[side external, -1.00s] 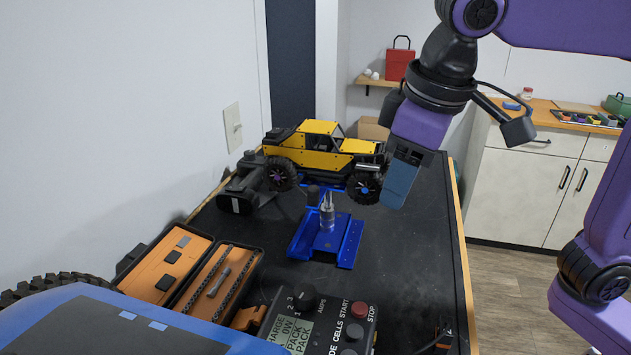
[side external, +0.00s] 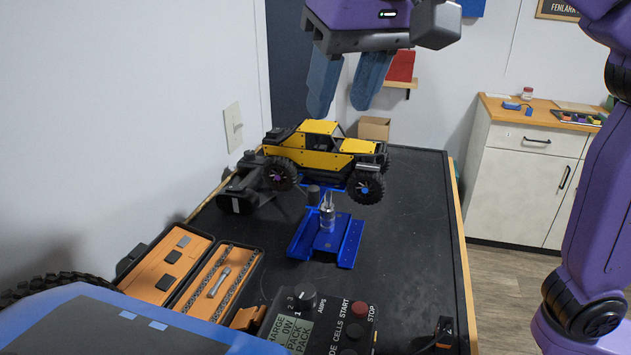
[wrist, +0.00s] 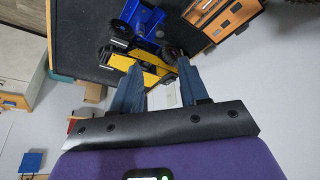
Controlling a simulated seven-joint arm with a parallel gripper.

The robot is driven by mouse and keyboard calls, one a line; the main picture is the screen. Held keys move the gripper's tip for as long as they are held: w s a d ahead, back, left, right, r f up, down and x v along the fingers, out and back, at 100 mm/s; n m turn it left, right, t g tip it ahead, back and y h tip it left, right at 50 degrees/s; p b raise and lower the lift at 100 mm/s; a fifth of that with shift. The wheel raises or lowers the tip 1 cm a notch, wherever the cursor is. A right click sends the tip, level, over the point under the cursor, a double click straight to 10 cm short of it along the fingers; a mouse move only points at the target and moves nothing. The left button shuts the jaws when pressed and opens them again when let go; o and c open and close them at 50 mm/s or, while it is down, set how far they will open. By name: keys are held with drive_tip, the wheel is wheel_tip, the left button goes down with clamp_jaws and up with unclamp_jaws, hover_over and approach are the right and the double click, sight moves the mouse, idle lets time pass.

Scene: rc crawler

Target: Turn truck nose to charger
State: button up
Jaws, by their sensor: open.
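The yellow truck (side external: 312,150) with black wheels sits raised on a blue stand (side external: 328,240), its hood end toward the right in the side view. The charger (side external: 330,322), with a small display, knob and red button, is at the front of the bench. My gripper (side external: 340,112) is open and empty above the truck, fingers pointing down, apart from it in the side view. In the wrist view the fingertips (wrist: 156,64) lie either side of part of the yellow truck body (wrist: 150,70); the blue stand (wrist: 146,18) shows beyond.
An orange tool case (side external: 170,268) lies open at the left front, with a blue-topped object (side external: 130,325) before it. A wall (side external: 130,120) borders the left. The black bench top (side external: 410,230) is clear right of the stand.

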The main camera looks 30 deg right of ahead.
sight(314, 188)
drive_tip(key=x, duration=1.5)
drive_tip(key=shift+f, duration=0.15)
clamp_jaws()
